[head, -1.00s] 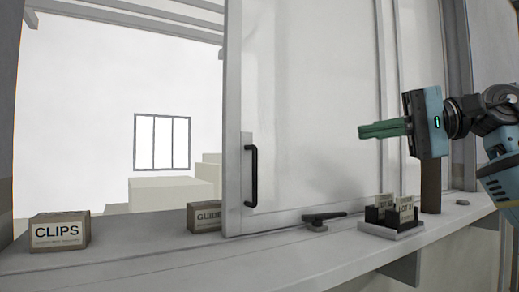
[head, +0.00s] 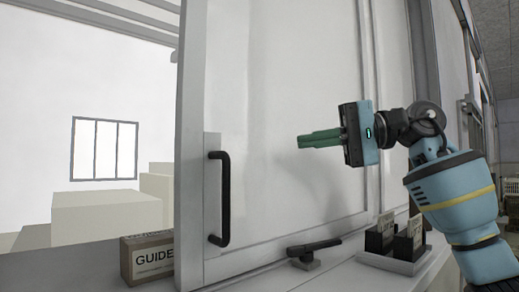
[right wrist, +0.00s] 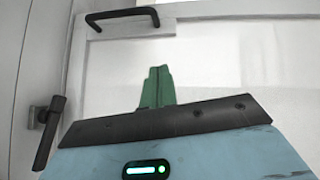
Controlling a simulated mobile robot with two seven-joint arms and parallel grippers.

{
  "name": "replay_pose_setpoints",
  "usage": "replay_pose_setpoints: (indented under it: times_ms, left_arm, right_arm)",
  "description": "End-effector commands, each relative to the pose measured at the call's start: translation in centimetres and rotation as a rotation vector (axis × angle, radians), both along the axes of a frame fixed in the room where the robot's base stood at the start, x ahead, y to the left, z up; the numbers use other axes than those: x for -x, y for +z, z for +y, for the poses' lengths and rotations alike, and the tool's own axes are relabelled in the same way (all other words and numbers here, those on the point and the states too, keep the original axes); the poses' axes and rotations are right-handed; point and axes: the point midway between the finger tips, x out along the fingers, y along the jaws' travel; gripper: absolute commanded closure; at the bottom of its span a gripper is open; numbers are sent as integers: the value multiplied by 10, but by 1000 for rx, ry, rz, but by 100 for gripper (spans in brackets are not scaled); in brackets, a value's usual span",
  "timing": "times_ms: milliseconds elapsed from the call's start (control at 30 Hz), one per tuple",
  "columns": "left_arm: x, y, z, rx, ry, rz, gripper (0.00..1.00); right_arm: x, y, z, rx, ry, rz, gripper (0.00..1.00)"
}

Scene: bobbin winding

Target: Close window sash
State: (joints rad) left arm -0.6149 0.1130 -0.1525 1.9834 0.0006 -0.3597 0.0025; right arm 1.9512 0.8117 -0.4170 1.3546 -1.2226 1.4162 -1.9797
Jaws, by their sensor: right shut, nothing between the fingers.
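The window sash (head: 275,90) is a tall white panel, and an opening shows to the left of its edge. Its black bar handle (head: 219,198) stands upright near that edge. The handle also shows in the right wrist view (right wrist: 122,18), at the top. My right gripper (head: 300,140), with green fingers, is shut and empty. It is to the right of the handle and higher, in front of the sash and apart from the handle. A dark lever latch (head: 314,248) lies on the sill below the sash; it also shows in the right wrist view (right wrist: 48,130). My left gripper is not in view.
A box marked GUIDE (head: 146,258) stands on the sill by the sash's left edge, partly hidden. A small white tray (head: 400,264) with dark card holders sits on the sill at right, below my right arm. Pale blocks (head: 110,212) show beyond the opening.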

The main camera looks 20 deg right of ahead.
Motion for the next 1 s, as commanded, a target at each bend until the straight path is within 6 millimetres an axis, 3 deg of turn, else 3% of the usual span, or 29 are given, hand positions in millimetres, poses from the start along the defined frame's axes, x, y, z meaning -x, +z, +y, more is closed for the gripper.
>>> replay_pose_setpoints:
  times_ms: [600,800,1000]
  left_arm:
    - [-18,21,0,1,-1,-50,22]
    - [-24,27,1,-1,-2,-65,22]
    - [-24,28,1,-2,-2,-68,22]
  right_arm:
    - [-47,-12,89,2,4,-2,100]
    - [-38,-17,112,2,2,-3,100]
    - [-36,-21,121,1,0,0,100]
